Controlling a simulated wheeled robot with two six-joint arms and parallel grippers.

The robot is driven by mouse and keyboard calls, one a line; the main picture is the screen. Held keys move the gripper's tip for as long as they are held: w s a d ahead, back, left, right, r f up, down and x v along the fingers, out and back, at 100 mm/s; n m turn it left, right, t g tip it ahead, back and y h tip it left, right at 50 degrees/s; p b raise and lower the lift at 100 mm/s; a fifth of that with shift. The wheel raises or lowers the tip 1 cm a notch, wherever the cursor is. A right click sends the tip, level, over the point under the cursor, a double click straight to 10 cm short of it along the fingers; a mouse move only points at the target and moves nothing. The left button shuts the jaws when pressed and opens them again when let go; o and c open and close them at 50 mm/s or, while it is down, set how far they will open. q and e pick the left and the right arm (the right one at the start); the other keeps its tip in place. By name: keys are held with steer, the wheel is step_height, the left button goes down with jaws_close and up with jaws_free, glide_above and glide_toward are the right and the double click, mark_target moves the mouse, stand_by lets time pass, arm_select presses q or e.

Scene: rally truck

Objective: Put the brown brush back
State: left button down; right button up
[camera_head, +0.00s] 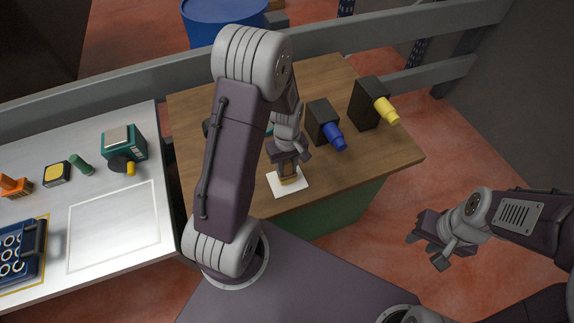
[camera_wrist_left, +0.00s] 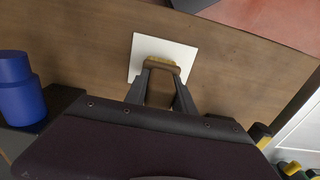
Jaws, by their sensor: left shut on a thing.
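The brown brush (camera_wrist_left: 160,88) with yellowish bristles is between the fingers of my left gripper (camera_wrist_left: 161,82), which is shut on it. In the head view the brush (camera_head: 289,174) is partly hidden by the gripper (camera_head: 288,158). It is over a white square (camera_head: 291,188) on the wooden table; I cannot tell whether the bristles touch the square. The white square also shows in the left wrist view (camera_wrist_left: 140,55). My right gripper (camera_head: 432,246) is off the table at the right, empty, its fingers apart.
On the wooden table (camera_head: 220,90) stand dark blocks with a blue cylinder (camera_head: 334,136) and a yellow cylinder (camera_head: 386,111). A pale table (camera_head: 115,231) at left holds a teal device (camera_head: 124,142), a green cylinder (camera_head: 82,165) and a blue case (camera_head: 22,262).

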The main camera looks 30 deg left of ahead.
arm_select(q)
steer(key=shift+s+f+b, duration=0.1)
steer(key=shift+f+b, duration=0.25)
steer(key=shift+f, duration=0.05)
steer(key=c, duration=1.1)
jaws_free()
steer(key=shift+o, duration=0.2)
steer(key=shift+r, duration=0.1)
steer(key=r, duration=0.9)
steer(key=shift+s+a+r, duration=0.1)
steer(key=shift+a+r, duration=0.15)
steer(key=shift+a, duration=0.05)
steer(key=s+d+f+m+t, duration=0.1)
steer(key=s+d+m, duration=0.4)
steer(key=s+m, duration=0.3)
steer(key=shift+d+m, duration=0.3)
steer(key=shift+m, duration=0.5)
